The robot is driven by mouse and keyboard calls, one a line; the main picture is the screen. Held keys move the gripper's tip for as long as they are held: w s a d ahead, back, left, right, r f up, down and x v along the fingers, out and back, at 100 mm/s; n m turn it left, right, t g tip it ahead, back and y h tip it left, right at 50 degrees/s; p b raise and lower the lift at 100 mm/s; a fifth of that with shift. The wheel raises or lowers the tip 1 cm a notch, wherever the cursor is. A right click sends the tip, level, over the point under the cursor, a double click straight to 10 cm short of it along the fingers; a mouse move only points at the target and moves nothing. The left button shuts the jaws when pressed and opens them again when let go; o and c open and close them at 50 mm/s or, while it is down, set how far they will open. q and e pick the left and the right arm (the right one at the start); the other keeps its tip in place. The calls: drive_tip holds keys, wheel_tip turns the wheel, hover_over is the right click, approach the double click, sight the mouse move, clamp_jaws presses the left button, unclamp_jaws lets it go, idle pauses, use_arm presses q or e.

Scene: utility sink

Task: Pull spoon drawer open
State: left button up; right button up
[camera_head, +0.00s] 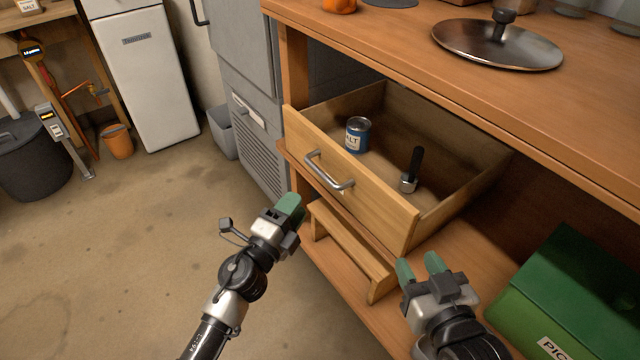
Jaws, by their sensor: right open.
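The wooden drawer (360,196) stands pulled out from under the workbench top, with its inside in view. Its curved metal handle (329,171) is on the front panel. A blue can (357,136) and a spoon-like tool with a black handle (412,170) are inside. My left gripper (291,206) is in front of and below the handle, apart from it; its fingers overlap from this angle, so I cannot tell its opening. My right gripper (419,265) is open and empty, just below the drawer's right front corner, with no clear contact.
The workbench top (400,45) carries a round metal lid (497,43). Below the drawer are a small wooden step-like piece (345,245) and a green box (570,290) at right. The floor at left is clear near me; an orange bucket (118,141) stands farther back.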

sight(320, 170)
use_arm(q)
drive_tip(key=b+x, duration=0.1)
drive_tip(key=x, duration=0.9)
drive_tip(key=shift+w+d, duration=0.1)
drive_tip(key=shift+w, duration=0.2)
use_arm(e)
drive_tip(key=r+t, duration=0.2)
drive_tip(key=a+r+t+y, duration=0.1)
drive_tip(key=r, duration=0.1)
drive_tip(key=shift+w, duration=0.35)
use_arm(q)
clamp_jaws()
use_arm(e)
drive_tip(key=shift+d, duration=0.1)
